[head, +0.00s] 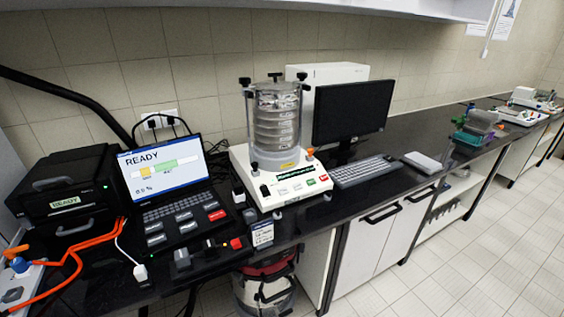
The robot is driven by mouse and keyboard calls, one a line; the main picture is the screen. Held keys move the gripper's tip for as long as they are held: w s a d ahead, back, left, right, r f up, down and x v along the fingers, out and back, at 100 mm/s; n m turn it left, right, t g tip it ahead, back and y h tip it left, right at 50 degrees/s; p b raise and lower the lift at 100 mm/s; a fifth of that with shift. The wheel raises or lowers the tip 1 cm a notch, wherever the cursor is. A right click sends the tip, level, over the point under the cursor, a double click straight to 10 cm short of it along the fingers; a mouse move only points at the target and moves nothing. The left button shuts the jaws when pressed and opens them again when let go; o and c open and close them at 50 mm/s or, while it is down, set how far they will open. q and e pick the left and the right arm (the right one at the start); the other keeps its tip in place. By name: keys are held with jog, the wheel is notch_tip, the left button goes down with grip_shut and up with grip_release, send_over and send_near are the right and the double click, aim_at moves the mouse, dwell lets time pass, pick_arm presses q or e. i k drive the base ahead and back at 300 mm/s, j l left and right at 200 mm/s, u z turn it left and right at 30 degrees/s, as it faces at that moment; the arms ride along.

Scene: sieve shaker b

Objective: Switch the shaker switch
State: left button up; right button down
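The sieve shaker (280,176) stands on the black bench in the middle of the head view. It has a white base and a clamped stack of clear and metal sieves (277,120). Its sloped front panel has a dark display with green text (296,172), a green button (311,182), a red button (323,178) and a black knob (265,190). An orange knob (309,153) sits at the base's right rear. I cannot tell which of these controls is the shaker switch. Neither of my grippers is in view.
A laptop (165,170) showing READY stands left of the shaker, beside a black printer-like box (70,185). Orange cables (75,250) run at the far left. A monitor (352,110) and keyboard (362,170) stand to the right. A small red-ended block (236,243) lies near the front edge.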

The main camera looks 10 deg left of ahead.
aim_at(263, 189)
jog(key=i+l+u, duration=0.15)
jog(key=l, duration=0.25)
jog(key=i+l+u, duration=0.15)
jog(key=l, duration=0.3)
jog(key=i+l+u, duration=0.1)
jog(key=l, duration=0.35)
jog(key=i+l+u, duration=0.15)
jog(key=l, duration=0.3)
jog(key=l+u, duration=0.15)
jog(key=l, duration=0.35)
jog(key=i, duration=0.05)
